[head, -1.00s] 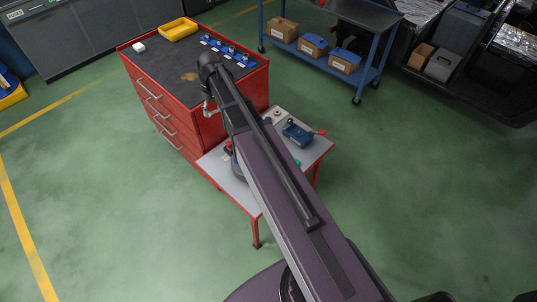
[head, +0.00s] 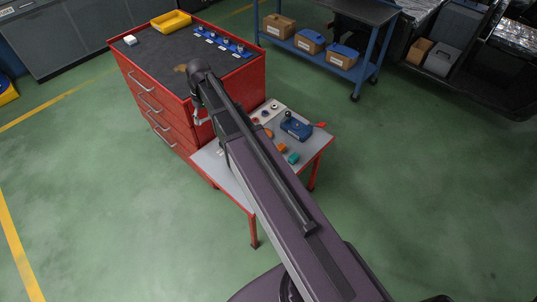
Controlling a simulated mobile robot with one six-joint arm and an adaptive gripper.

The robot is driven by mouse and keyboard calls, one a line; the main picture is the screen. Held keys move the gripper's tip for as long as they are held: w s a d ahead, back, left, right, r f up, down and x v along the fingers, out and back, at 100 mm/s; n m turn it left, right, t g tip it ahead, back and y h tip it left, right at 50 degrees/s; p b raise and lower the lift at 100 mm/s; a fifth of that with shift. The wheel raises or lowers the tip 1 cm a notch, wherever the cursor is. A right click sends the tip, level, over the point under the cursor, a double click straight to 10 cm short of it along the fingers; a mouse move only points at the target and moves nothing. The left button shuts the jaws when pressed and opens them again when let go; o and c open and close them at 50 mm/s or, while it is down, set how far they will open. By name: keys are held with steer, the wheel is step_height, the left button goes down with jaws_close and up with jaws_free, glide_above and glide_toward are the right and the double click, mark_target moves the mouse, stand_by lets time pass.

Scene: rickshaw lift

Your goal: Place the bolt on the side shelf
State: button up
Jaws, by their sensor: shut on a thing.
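The side shelf (head: 237,193) is a low grey top on red legs, joined to the front of the red drawer cabinet. My gripper (head: 200,121) hangs at the end of my arm, in front of the cabinet's drawers and near the shelf's left end. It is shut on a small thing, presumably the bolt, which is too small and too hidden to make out. My arm covers the middle of the shelf.
On the shelf's right part are a blue device (head: 296,127) with a red handle, an orange block (head: 281,148), a green block (head: 293,158) and a pale plate with small round parts. A yellow bin (head: 170,21) sits on the cabinet (head: 140,50).

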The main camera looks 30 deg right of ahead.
steer(key=s+a+f+b, duration=0.1)
steer(key=a+f+b, duration=0.2)
steer(key=f+b, duration=1.3)
steer(key=s+a+f+n+b, duration=0.1)
steer(key=a+f+b, duration=0.3)
steer(key=f+b, duration=1.3)
steer(key=shift+s+a+f, duration=0.15)
steer(key=shift+s+f, duration=0.2)
steer(key=shift+f, duration=0.5)
steer(key=shift+w, duration=0.1)
steer(key=b, duration=0.2)
glide_above(211, 164)
steer(key=shift+d+f, duration=0.25)
steer(key=shift+f, duration=0.5)
steer(key=shift+f+b, duration=1.75)
steer(key=shift+f, duration=0.05)
steer(key=shift+f, duration=0.1)
steer(key=o, duration=1.1)
